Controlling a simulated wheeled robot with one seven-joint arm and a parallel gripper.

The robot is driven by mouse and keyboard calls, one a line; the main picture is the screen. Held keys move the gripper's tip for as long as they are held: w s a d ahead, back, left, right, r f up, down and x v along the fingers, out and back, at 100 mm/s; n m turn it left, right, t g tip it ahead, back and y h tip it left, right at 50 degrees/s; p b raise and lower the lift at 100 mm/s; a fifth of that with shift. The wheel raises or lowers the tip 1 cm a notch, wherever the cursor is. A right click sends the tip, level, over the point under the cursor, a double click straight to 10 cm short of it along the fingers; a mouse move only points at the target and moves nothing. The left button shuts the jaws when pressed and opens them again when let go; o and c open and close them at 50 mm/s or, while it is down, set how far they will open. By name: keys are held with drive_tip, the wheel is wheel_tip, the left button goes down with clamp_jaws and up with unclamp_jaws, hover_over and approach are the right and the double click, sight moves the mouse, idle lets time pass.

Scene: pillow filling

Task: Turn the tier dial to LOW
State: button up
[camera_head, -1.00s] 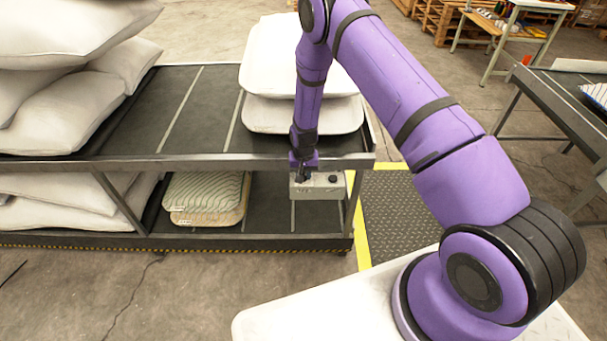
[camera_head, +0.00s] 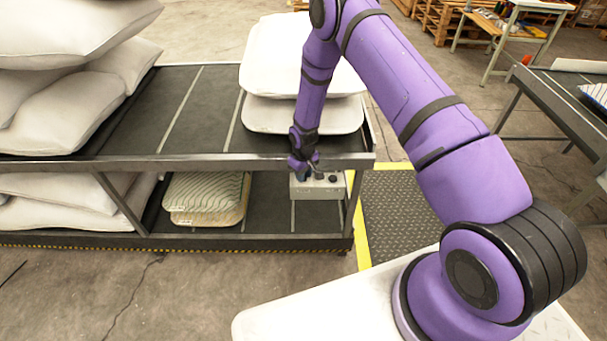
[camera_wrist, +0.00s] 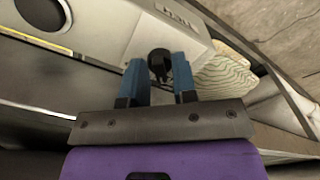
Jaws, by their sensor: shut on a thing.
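The control box (camera_head: 318,190) is a pale grey box on the lower shelf, below the front rail; it also shows in the wrist view (camera_wrist: 120,28). Its tier dial (camera_wrist: 160,62) is a black knob between my blue fingertips. My gripper (camera_wrist: 159,70) is shut on the dial, one finger on each side. In the head view my gripper (camera_head: 309,174) reaches down to the left part of the box top. Dark lettering shows on the box near the dial, too small and turned to read surely. The dial's pointer setting cannot be told.
A second dark knob (camera_head: 333,177) sits on the box's right part. The shelf's front rail (camera_head: 200,163) runs close by my wrist. White pillows (camera_head: 300,115) lie on the upper deck above, and patterned pillows (camera_head: 207,192) lie left of the box.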

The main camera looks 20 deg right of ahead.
idle(0.4)
drive_tip(key=o, duration=0.6)
drive_tip(key=shift+o, duration=0.2)
drive_tip(key=shift+r, duration=0.1)
wheel_tip(320, 180, up, 11)
idle(0.4)
